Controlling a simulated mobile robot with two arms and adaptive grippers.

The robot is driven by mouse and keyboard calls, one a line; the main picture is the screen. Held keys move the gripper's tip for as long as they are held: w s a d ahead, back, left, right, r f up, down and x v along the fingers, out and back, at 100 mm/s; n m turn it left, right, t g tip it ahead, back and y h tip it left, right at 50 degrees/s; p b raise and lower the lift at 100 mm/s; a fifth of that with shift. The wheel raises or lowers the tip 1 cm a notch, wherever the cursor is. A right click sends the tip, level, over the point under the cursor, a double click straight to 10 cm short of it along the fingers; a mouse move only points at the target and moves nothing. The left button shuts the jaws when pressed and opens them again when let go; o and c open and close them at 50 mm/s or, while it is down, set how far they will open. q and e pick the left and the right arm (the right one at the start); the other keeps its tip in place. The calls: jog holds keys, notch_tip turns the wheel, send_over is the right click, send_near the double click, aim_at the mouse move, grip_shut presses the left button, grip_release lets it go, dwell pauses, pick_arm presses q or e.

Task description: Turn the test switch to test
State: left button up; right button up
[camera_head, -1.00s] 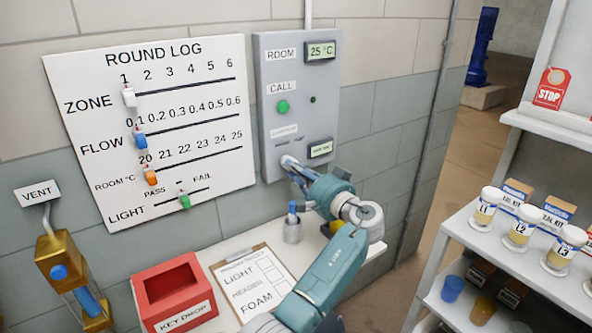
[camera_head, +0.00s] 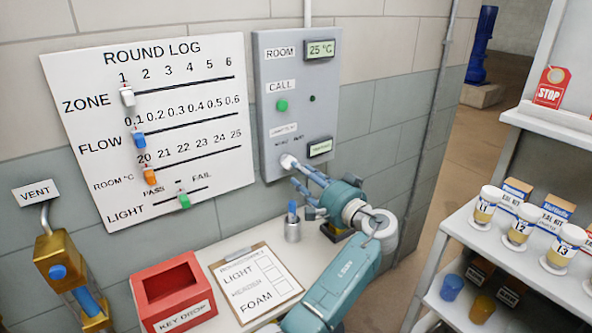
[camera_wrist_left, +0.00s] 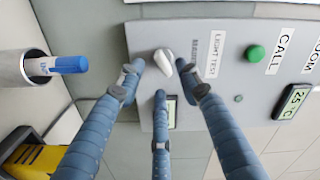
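The test switch is a white knob (camera_head: 287,161) low on the grey wall panel (camera_head: 300,100), under a small label. In the left wrist view the knob (camera_wrist_left: 163,62) sits by a "LIGHT TEST" label (camera_wrist_left: 211,65) and looks slightly slanted. My left gripper (camera_head: 297,176) is just in front of and below the knob. In the left wrist view its three fingers (camera_wrist_left: 160,78) are spread around the knob, with gaps showing between them and it. The smaller lettering beside the knob is too blurred to read surely. My right gripper is not in view.
A green call button (camera_head: 282,105) and a small lit display (camera_head: 320,148) are on the panel. Below, a shelf holds a clipboard (camera_head: 262,308), a metal cup (camera_head: 292,232) with a blue marker, and a red key drop box (camera_head: 170,292). White shelves (camera_head: 468,236) stand right.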

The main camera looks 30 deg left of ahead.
pick_arm(q)
jog(key=v, duration=0.8)
